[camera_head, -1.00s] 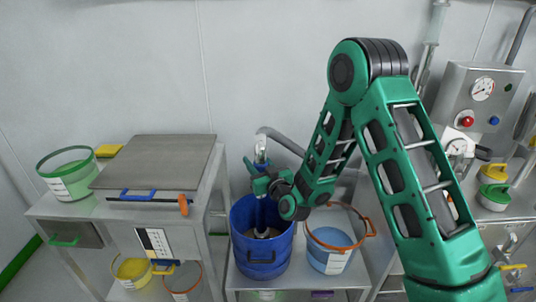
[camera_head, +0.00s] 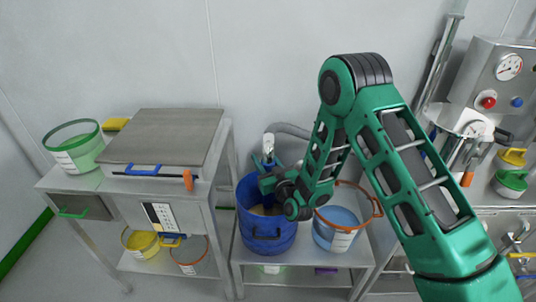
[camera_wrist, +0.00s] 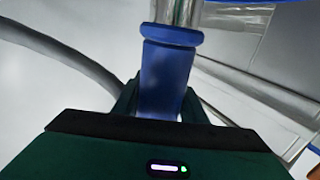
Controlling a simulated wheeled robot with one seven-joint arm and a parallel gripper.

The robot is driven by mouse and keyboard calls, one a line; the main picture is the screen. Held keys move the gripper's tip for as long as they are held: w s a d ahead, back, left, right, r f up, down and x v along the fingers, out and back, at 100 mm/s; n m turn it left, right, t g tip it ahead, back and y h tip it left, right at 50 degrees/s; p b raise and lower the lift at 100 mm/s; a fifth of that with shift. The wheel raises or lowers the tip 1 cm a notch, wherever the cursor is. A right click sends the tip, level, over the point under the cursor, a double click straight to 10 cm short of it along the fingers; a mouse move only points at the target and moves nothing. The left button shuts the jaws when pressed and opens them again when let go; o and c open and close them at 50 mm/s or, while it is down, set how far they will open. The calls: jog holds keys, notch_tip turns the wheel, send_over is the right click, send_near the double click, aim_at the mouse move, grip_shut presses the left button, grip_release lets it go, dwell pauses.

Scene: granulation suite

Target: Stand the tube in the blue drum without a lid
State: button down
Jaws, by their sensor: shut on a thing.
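The blue drum (camera_head: 266,238) stands on a low steel table with its top open and brownish material inside. My gripper (camera_head: 268,176) is at the drum's mouth, over its rear rim. It is shut on the tube, whose pale upper end (camera_head: 268,145) sticks up above the fingers, roughly upright. In the wrist view the tube (camera_wrist: 163,75) shows a blue grip section with a collar between my fingers and a clear or shiny part beyond it. The tube's lower end is in or over the drum, and I cannot tell whether it touches the bottom.
An orange-rimmed tub (camera_head: 338,238) with blue contents stands close to the drum's right. A steel bench (camera_head: 165,150) at left bears a green tub (camera_head: 78,150). A grey hose (camera_head: 292,129) runs behind the drum. A gauge panel (camera_head: 490,80) is at right.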

jog(key=shift+f, duration=0.25)
jog(key=c, duration=1)
grip_release()
jog(key=shift+s+f, duration=0.1)
jog(key=shift+s, duration=0.05)
jog(key=v, duration=1)
jog(key=shift+s+d, duration=0.15)
jog(key=shift+s, duration=0.05)
